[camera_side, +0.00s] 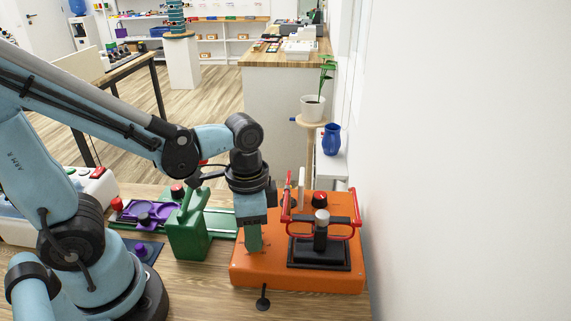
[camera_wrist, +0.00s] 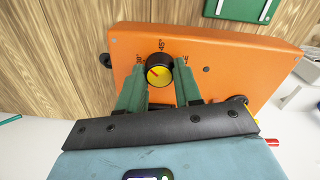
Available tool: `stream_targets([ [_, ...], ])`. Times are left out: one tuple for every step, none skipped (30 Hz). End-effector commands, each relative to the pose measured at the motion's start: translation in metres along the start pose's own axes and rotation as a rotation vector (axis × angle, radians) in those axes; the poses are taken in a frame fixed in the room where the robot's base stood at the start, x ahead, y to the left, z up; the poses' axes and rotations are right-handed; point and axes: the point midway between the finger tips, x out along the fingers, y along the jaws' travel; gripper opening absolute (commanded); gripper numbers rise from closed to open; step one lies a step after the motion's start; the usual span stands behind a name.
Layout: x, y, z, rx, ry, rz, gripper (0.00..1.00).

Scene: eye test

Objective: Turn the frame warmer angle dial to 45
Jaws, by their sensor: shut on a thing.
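The angle dial (camera_wrist: 159,70) is a round black knob with a yellow face and a red pointer line, on the orange box (camera_wrist: 215,58). The marking 45° stands just above it in the wrist view, and another marking, seemingly 30°, is at its upper left. The pointer looks aimed to the upper left, nearer that left marking than 45°. My gripper (camera_wrist: 161,76) has its green fingers on either side of the dial, shut on it. In the side view my gripper (camera_side: 254,246) points down at the left part of the orange box (camera_side: 300,282), hiding the dial.
The orange box also carries a black press-like fixture with a red handle frame (camera_side: 338,218) and a red knob (camera_side: 320,198). A green block with a lever (camera_side: 187,235) stands close left of my gripper. A white wall (camera_side: 460,160) bounds the right side.

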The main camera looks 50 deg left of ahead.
Motion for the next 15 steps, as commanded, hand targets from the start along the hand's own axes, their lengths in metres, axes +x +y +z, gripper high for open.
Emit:
stream_targets([
  [-0.0006, 0.0003, 0.0, 0.044, -0.005, 0.002, 0.04],
  [-0.0006, 0.0003, 0.0, 0.072, -0.006, 0.002, 0.04],
  [-0.0006, 0.0003, -0.0001, 0.111, -0.007, 0.002, 0.04],
  [-0.0006, 0.0003, -0.0002, 0.139, -0.008, 0.002, 0.04],
  [-0.0006, 0.0003, -0.0002, 0.167, -0.009, 0.002, 0.04],
  [-0.0006, 0.0003, -0.0003, 0.206, -0.01, 0.002, 0.04],
  [-0.0006, 0.0004, -0.0003, 0.234, -0.011, 0.002, 0.04],
  [-0.0006, 0.0004, -0.0004, 0.262, -0.012, 0.002, 0.04],
  [-0.0006, 0.0004, -0.0004, 0.301, -0.013, 0.002, 0.04],
  [-0.0006, 0.0004, -0.0005, 0.329, -0.014, 0.002, 0.04],
  [-0.0006, 0.0004, -0.0005, 0.357, -0.015, 0.002, 0.04],
  [-0.0006, 0.0004, -0.0005, 0.395, -0.017, 0.002, 0.04],
  [-0.0006, 0.0004, -0.0006, 0.423, -0.018, 0.002, 0.04],
  [-0.0006, 0.0004, -0.0006, 0.45, -0.018, 0.002, 0.04],
  [-0.0006, 0.0004, -0.0006, 0.487, -0.02, 0.002, 0.04],
])
